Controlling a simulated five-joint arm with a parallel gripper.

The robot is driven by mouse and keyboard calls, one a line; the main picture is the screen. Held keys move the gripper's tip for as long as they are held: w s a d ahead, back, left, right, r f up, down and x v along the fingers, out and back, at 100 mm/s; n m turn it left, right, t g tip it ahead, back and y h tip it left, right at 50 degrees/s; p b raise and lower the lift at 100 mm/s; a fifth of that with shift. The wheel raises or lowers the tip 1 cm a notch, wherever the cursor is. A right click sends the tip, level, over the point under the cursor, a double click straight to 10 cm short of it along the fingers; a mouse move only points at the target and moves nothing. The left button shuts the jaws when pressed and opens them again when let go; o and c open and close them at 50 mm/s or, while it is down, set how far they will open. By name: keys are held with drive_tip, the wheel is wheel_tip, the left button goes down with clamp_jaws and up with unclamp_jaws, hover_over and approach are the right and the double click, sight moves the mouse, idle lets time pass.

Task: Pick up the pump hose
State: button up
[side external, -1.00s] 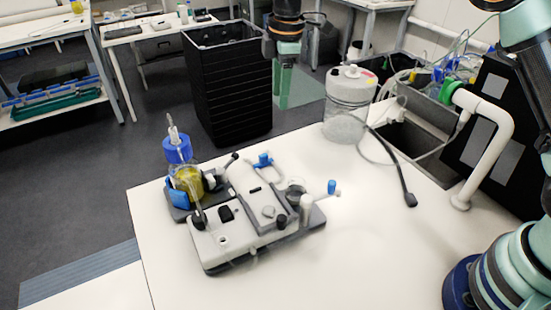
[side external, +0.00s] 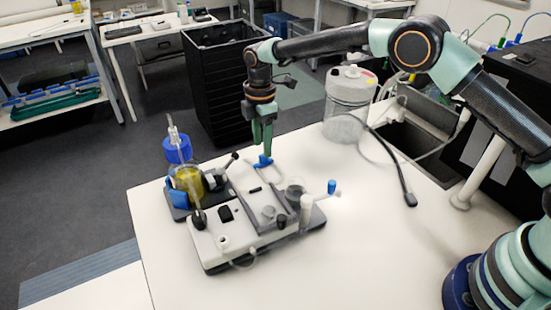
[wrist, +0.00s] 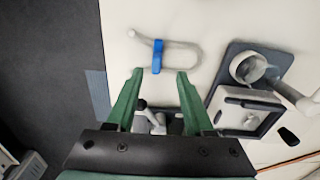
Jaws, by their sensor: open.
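A pale hose loop (wrist: 187,42) with a blue clip (wrist: 157,57) lies on the white table in the wrist view. In the side view the blue clip (side external: 263,161) shows beside the white and grey device (side external: 240,226), on its far side. I take this for the pump hose, but cannot be sure. My gripper (wrist: 160,73) is open and empty, pointing down. The blue clip shows just beyond the gap between its fingertips. In the side view my gripper (side external: 263,148) is right over the clip, partly hiding it; the exact height is hard to tell.
A bottle with yellow liquid (side external: 188,181) and blue cap stands at the device's left. A clear carboy (side external: 347,105) stands at the back, and a dark hose with a black end (side external: 409,199) lies right. A black bin (side external: 228,85) stands beyond the table.

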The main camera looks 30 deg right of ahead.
sight(266, 164)
drive_tip(key=f, duration=0.5)
drive_tip(key=shift+w+d, duration=0.2)
drive_tip(key=shift+w, duration=0.05)
clamp_jaws()
